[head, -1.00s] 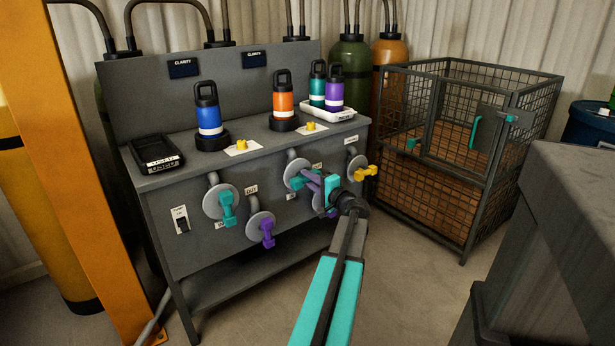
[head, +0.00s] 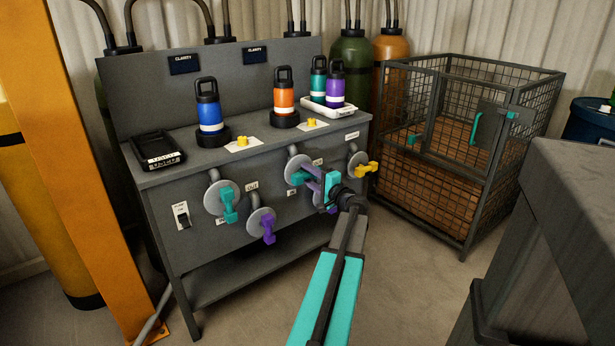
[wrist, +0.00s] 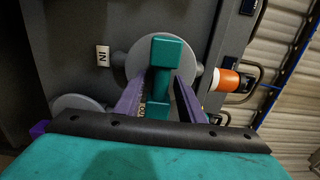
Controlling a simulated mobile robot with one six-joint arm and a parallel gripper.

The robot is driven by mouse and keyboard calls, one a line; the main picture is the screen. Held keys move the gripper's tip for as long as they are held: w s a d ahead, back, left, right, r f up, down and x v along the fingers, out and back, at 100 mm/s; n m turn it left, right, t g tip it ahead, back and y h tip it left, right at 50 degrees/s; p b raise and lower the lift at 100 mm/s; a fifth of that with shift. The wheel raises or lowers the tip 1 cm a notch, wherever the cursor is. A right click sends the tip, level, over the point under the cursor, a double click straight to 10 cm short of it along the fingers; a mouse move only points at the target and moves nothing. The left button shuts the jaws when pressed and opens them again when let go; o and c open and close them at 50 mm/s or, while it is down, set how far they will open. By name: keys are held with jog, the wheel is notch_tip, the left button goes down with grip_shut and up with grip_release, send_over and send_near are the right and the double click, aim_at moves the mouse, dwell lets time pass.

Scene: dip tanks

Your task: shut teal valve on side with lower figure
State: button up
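Two teal valves are on the grey bench front. The left teal valve (head: 228,203) hangs its handle downward below the blue bottle. The right teal valve (head: 297,178) is below the orange bottle, partly hidden by my gripper (head: 311,179). In the wrist view the right valve's teal handle (wrist: 160,88) stands between my gripper's purple fingers (wrist: 160,92), which are apart on either side of it. A gap shows beside the handle, so the fingers look open around it.
A purple valve (head: 267,230) sits low between the teal valves; another beside my gripper is mostly hidden. A yellow valve (head: 366,169) is just right. A wire cage (head: 440,160) stands right of the bench, and a grey block (head: 570,230) at front right.

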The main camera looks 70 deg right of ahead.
jog(key=shift+s, duration=0.2)
jog(key=p+v, duration=0.1)
jog(key=v, duration=1.2)
jog(key=shift+s+a+p, duration=0.2)
jog(key=shift+p, duration=0.2)
jog(key=shift+f, duration=0.1)
